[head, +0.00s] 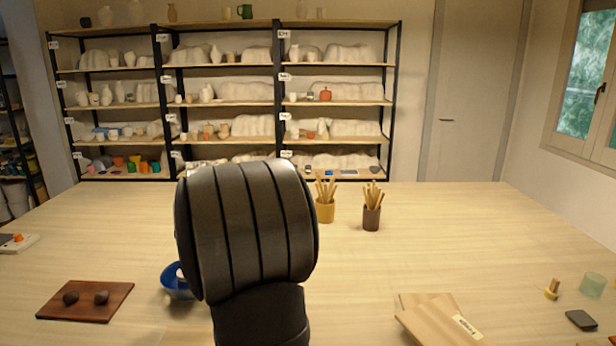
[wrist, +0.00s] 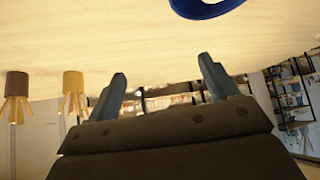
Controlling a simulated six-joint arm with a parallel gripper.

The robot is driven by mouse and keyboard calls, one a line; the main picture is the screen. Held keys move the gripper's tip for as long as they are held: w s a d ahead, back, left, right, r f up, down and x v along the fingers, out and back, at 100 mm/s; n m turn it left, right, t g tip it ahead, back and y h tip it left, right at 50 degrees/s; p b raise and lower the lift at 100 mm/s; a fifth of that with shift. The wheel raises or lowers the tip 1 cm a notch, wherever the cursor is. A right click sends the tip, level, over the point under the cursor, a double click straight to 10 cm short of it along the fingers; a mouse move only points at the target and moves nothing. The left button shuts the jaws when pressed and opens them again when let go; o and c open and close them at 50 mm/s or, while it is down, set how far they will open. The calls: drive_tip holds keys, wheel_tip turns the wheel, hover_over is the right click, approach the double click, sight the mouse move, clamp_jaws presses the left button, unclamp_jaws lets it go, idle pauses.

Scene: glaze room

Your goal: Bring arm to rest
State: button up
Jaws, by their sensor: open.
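My gripper (wrist: 162,80) shows in the wrist view with its two blue-grey fingers wide apart. Nothing is between the fingers. In the head view my dark arm rises in front of the table's middle, and the gripper itself cannot be made out there. The wrist view looks upside down, with the wooden table (wrist: 130,35) across its top. A blue rim (wrist: 205,9) cuts into the top edge there, apart from the fingers.
A blue bowl (head: 174,286) stands left of my arm, partly hidden by it. A brown board (head: 88,312) with two dark lumps lies farther left. Two tool pots (head: 325,212) (head: 372,218) stand behind. Wooden boards (head: 436,318) lie front right. The table's right middle is clear.

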drive_tip(key=a+f+g, duration=0.1)
drive_tip(key=a, duration=0.2)
drive_tip(key=a+f+g, duration=0.1)
drive_tip(key=a+f, duration=0.1)
drive_tip(key=a, duration=0.2)
drive_tip(key=a+f+g, duration=0.1)
drive_tip(key=a+f, duration=0.1)
drive_tip(key=a, duration=0.2)
wheel_tip(320, 180, down, 7)
drive_tip(key=shift+f, duration=0.2)
drive_tip(key=r, duration=0.5)
drive_tip(key=d+r, duration=0.1)
drive_tip(key=r, duration=0.2)
drive_tip(key=shift+w+r, duration=0.15)
drive_tip(key=shift+r, duration=0.05)
drive_tip(key=d+r+t, duration=0.2)
drive_tip(key=d+r, duration=0.3)
drive_tip(key=d, duration=0.7)
drive_tip(key=shift+d+r+t, duration=0.2)
drive_tip(key=shift+r+t, duration=0.15)
drive_tip(key=shift+t, duration=0.05)
drive_tip(key=shift+a, duration=0.1)
